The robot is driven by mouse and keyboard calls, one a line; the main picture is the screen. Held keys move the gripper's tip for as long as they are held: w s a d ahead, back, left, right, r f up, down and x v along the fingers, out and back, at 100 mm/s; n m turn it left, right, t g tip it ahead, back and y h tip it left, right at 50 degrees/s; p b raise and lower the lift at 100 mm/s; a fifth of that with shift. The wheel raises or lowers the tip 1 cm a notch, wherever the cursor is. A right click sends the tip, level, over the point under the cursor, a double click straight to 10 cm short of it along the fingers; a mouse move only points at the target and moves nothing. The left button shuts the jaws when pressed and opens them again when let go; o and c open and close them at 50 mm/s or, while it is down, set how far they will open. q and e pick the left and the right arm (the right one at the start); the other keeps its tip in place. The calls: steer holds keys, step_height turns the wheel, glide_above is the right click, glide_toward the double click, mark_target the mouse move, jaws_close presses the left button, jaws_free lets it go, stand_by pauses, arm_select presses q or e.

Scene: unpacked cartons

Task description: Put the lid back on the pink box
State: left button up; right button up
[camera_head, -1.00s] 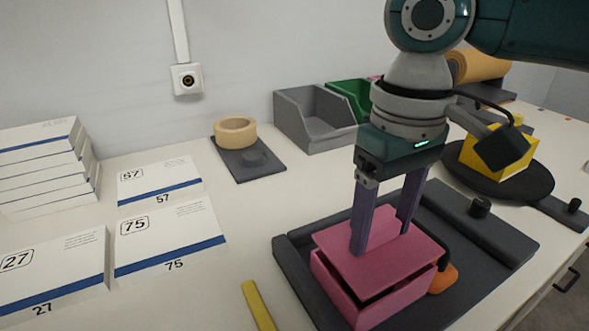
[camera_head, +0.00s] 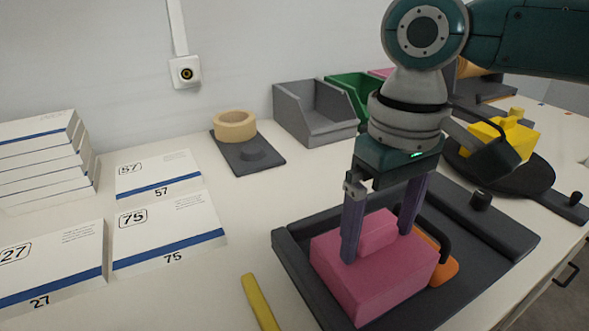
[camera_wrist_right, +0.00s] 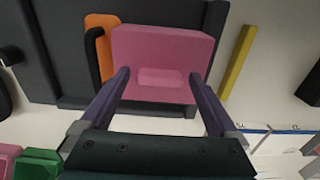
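The pink box (camera_head: 365,290) sits in the dark tray (camera_head: 300,285), and it also shows in the right wrist view (camera_wrist_right: 160,45). Its top looks closed, with no gap visible; a raised pink block, the lid's handle (camera_head: 378,239), stands on top and also shows in the right wrist view (camera_wrist_right: 160,77). My right gripper (camera_head: 383,248) points down over the box. Its purple fingers are spread on either side of the handle, with gaps visible in the right wrist view (camera_wrist_right: 160,82). My left gripper is not in view.
An orange item (camera_head: 444,268) with a black curved part lies right beside the box. A yellow bar (camera_head: 259,302) lies left of the tray. A yellow object (camera_head: 506,136) is on a round black plate (camera_head: 530,180). Numbered white boxes (camera_head: 165,240) stand left.

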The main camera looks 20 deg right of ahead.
arm_select(q)
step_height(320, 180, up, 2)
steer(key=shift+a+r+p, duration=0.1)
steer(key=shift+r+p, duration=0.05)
steer(key=shift+p, duration=1)
arm_select(e)
step_height(320, 180, up, 10)
steer(key=s+a+r+n+t+y+p, duration=0.2)
steer(key=s+a+n+y+p, duration=0.1)
steer(key=s+a+p, duration=0.65)
steer(key=s+d+r+m+t+h+p, duration=0.2)
steer(key=s+d+r+h+p, duration=0.15)
steer(key=s+d+p, duration=0.3)
arm_select(q)
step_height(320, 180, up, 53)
steer(key=p, duration=3.7)
arm_select(e)
steer(key=shift+y, duration=0.35)
step_height(320, 180, up, 37)
steer(key=shift+a+r, duration=0.1)
steer(key=shift+r, duration=0.1)
